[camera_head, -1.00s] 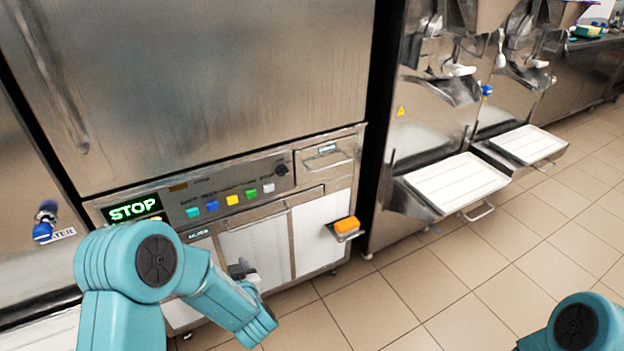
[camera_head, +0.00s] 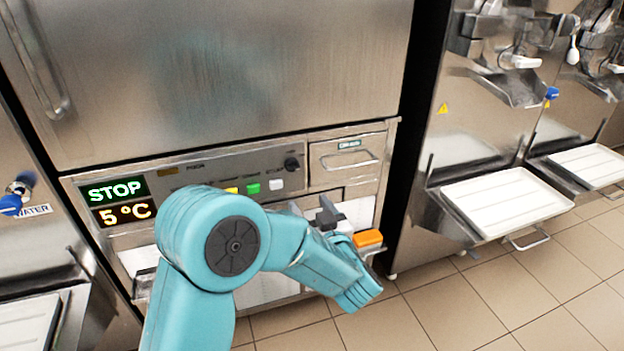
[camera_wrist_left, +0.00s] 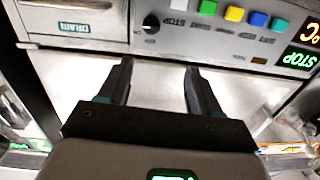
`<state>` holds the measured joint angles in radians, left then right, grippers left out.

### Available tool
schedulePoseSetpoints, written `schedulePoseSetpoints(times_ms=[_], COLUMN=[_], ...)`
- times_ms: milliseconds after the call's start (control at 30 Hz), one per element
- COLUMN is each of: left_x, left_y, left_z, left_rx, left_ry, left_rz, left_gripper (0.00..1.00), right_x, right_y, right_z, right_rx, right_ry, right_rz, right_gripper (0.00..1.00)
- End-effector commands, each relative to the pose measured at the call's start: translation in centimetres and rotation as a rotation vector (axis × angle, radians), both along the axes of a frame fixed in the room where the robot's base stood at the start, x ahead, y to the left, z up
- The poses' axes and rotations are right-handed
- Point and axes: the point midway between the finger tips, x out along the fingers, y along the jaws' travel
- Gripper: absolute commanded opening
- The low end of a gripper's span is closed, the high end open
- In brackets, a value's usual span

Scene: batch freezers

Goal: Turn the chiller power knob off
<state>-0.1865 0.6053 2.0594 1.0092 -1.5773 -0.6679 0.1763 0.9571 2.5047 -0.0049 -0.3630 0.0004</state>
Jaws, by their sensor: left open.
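The chiller power knob (camera_head: 291,163) is a small black round knob on the right part of the grey control panel (camera_head: 215,171). It also shows in the left wrist view, as a black dial with a pale pointer mark (camera_wrist_left: 151,22), where the picture is upside down. My left gripper (camera_head: 328,211) is below and slightly right of the knob in the head view, apart from it. In the left wrist view its two dark fingers (camera_wrist_left: 156,68) are spread with nothing between them, and the knob lies beyond the tips. My right gripper is out of view.
A lit display (camera_head: 117,201) reads STOP and 5 °C. Coloured buttons (camera_head: 253,188) line the panel left of the knob. A drain drawer (camera_head: 345,160) is right of it. An orange block (camera_head: 368,238) sits low at right. White trays (camera_head: 508,203) stand farther right.

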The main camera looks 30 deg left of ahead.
Motion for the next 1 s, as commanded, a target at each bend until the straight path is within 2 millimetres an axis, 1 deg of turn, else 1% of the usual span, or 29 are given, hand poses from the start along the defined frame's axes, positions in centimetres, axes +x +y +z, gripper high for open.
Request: schedulePoseSetpoints(times_ms=[33, 100, 267, 367, 467, 533, 800, 1000], left_x=[-0.1, -0.3, -0.6, -0.4, 0.5, 1.4, 6.0, 8.9], left_y=[-0.4, -0.7, -1.3, -1.2, -0.2, 0.9, 5.8, 8.8], left_z=[-0.9, -0.9, -1.1, -1.2, -1.1, -1.2, -1.2, -1.1], left_rx=[-0.002, -0.004, -0.007, -0.006, -0.007, -0.006, -0.006, -0.006], left_ry=[-0.012, -0.024, -0.039, -0.04, -0.04, -0.04, -0.04, -0.039], left_rz=[-0.008, -0.015, -0.031, -0.033, -0.032, -0.03, -0.032, -0.035], left_gripper=[0.64, 0.64, 0.64, 0.64, 0.64, 0.64, 0.64, 0.64], right_x=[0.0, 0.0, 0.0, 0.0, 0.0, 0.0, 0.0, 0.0], right_y=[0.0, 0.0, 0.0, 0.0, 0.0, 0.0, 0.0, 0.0], right_z=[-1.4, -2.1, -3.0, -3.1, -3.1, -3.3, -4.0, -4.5], right_rx=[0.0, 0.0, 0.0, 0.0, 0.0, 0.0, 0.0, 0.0], right_ry=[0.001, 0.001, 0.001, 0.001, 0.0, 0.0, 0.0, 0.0], right_rz=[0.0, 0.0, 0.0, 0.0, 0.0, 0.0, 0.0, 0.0], right_gripper=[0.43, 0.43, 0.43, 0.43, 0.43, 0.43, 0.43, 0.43])
